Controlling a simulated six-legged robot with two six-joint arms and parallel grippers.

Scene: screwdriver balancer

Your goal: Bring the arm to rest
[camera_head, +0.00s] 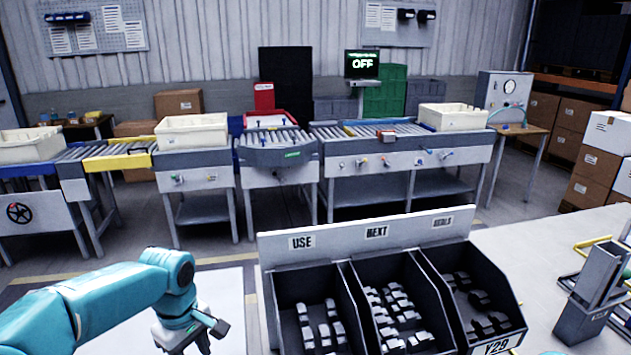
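My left arm (120,298) is teal and reaches in from the lower left. It bends down at its wrist over a pale work surface. My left gripper (207,338) points down near the bottom edge, to the left of the black bins. Its fingertips are partly cut off by the frame, so I cannot tell whether it is open or shut. No held object shows at it. My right arm and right gripper are not in view.
A black three-part bin (395,310) labelled USE, NEXT and SEALS holds several small metal parts, close to the right of my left gripper. A grey metal fixture (597,290) stands at the right. Roller conveyors (400,145) with white totes (192,133) run behind. A screen (362,64) reads OFF.

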